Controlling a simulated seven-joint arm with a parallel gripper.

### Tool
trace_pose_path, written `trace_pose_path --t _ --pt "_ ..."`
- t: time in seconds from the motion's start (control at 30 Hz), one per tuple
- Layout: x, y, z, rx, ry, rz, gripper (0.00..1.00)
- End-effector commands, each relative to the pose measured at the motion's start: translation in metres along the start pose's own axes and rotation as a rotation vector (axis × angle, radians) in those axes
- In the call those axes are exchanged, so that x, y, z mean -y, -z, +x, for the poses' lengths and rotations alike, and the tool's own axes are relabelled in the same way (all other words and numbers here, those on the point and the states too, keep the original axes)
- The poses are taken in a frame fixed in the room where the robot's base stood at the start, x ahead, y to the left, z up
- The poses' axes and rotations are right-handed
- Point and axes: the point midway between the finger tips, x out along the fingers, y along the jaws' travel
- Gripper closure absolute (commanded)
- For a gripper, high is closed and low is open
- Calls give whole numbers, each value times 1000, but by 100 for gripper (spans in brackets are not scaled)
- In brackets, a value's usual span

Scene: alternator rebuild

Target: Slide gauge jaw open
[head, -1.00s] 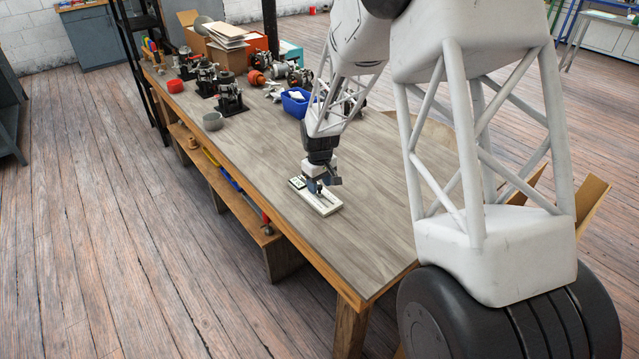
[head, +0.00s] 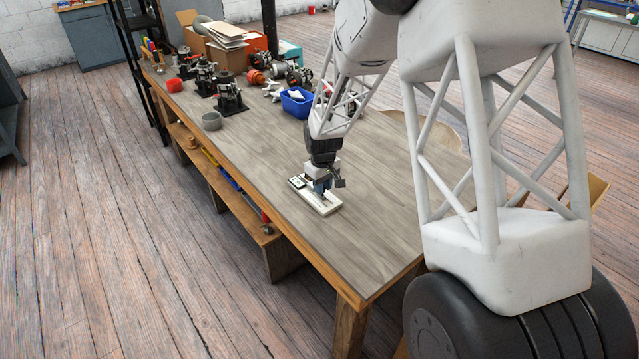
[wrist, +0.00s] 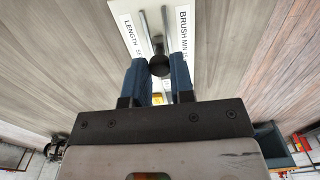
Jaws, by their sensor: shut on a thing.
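The gauge is a white flat block (head: 324,206) lying on the workbench, with a dark display at its left end in the head view. In the wrist view its white plate (wrist: 126,14) has printed lettering and two metal rails (wrist: 146,32). A round black knob (wrist: 160,66) on the gauge jaw sits between my blue fingers. My gripper (head: 322,190) points down over the gauge and is shut on this knob. In the wrist view my gripper (wrist: 158,75) has one finger on each side of the knob. The lower part of the jaw is mostly hidden.
The wooden workbench (head: 270,165) is clear around the gauge. Cardboard boxes (head: 226,58) are at the far end. The bench's left edge is near.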

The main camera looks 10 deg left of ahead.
Motion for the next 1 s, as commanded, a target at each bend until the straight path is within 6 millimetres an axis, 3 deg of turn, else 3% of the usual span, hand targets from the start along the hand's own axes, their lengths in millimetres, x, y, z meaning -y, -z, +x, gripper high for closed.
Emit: trace_pose_path --t 0.17,0.47,0.5,0.63,1.0 --pt "-1 -11 -1 -1 -1 0 100" --pt "0 -12 0 0 0 0 100" --pt "0 -12 0 0 0 0 74" --pt "0 -12 0 0 0 0 54" --pt "0 -12 -2 -1 0 0 52"
